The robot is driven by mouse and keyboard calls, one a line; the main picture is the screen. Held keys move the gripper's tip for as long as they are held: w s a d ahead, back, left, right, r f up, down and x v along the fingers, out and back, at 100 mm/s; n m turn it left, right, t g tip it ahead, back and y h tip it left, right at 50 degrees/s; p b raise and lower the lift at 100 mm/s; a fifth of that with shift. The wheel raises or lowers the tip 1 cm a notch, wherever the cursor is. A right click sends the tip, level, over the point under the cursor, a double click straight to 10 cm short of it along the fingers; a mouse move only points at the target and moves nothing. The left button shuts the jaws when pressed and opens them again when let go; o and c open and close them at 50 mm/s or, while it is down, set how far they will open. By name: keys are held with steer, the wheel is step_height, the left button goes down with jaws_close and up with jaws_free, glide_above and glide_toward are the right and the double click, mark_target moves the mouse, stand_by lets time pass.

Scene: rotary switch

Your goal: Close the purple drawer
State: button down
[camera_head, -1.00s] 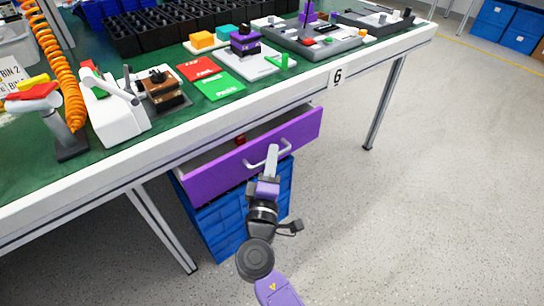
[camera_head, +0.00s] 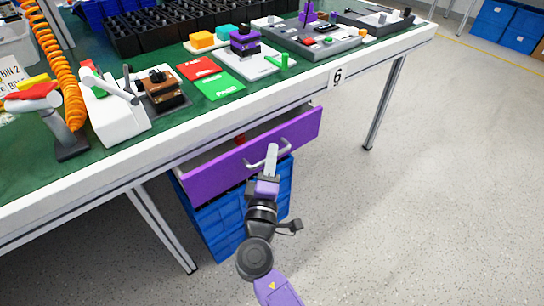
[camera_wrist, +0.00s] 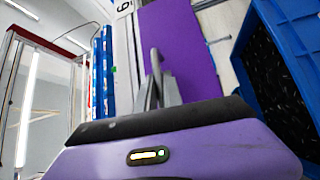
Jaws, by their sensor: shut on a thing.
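The purple drawer (camera_head: 215,178) under the workbench stands partly open, with a gap showing behind its front panel. A small red item lies inside the drawer (camera_head: 240,140). Its light grey handle (camera_head: 284,154) is on the front face. In the wrist view the purple drawer front (camera_wrist: 170,45) fills the upper middle, and the handle (camera_wrist: 156,65) runs into my gripper's fingers (camera_wrist: 158,92).
The green-topped workbench with a white edge (camera_head: 300,92) is above the drawer and holds several devices. Blue crates (camera_head: 225,220) stand under the drawer, close to my arm. A table leg (camera_head: 384,105) is to the right. The floor (camera_head: 440,200) at right is clear.

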mark_target(261, 151)
steer(key=w+a+b, duration=0.2)
steer(key=shift+w+a+f, duration=0.1)
steer(key=shift+w+f, duration=0.1)
steer(key=shift+w, duration=0.1)
steer(key=shift+w+a+r, duration=0.15)
steer(key=shift+w, duration=0.05)
steer(key=c, duration=1.8)
jaws_free()
steer(key=shift+s+a+f+p, duration=0.15)
steer(key=shift+s+a+p, duration=0.1)
steer(key=shift+s, duration=1)
steer(key=shift+s+a+f+p, duration=0.1)
steer(key=shift+s+f+p, duration=0.1)
steer(key=shift+s, duration=1.1)
steer(key=shift+s+a+f+p, duration=0.1)
steer(key=shift+s+a+p, duration=0.15)
steer(key=shift+s, duration=1)
steer(key=shift+d, duration=0.1)
